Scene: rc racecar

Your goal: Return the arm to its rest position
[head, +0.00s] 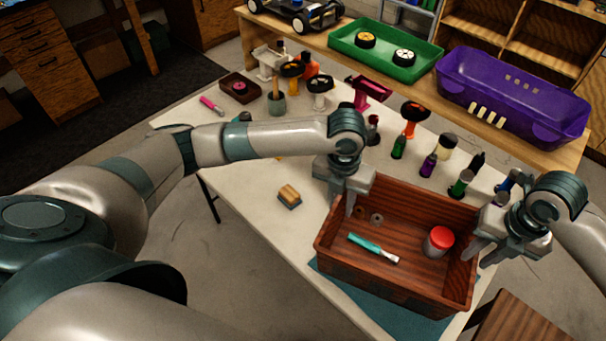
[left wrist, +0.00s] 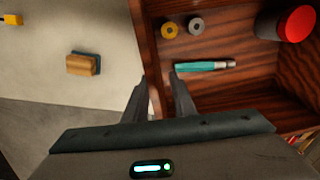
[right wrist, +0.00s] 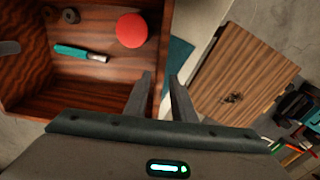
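An open wooden crate (head: 400,292) sits at the table's near right corner, partly over a teal mat (head: 385,308). In it lie a teal-handled tool (head: 372,247), a red-lidded jar (head: 438,240) and small rings (head: 376,219). My left gripper (head: 341,200) is at the crate's left wall; its fingers (left wrist: 160,80) straddle the rim. My right gripper (head: 481,256) is at the opposite wall; its fingers (right wrist: 160,78) straddle that rim. Both finger pairs stand apart with the wall between; whether they press on it is unclear.
A wood-and-dark block (head: 289,196) lies left of the crate. Bottles (head: 398,148), stands and cups crowd the table behind. A shelf beyond holds a green tray (head: 345,42) and a purple car shell (head: 510,90). A wooden stool (head: 525,325) stands at the lower right.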

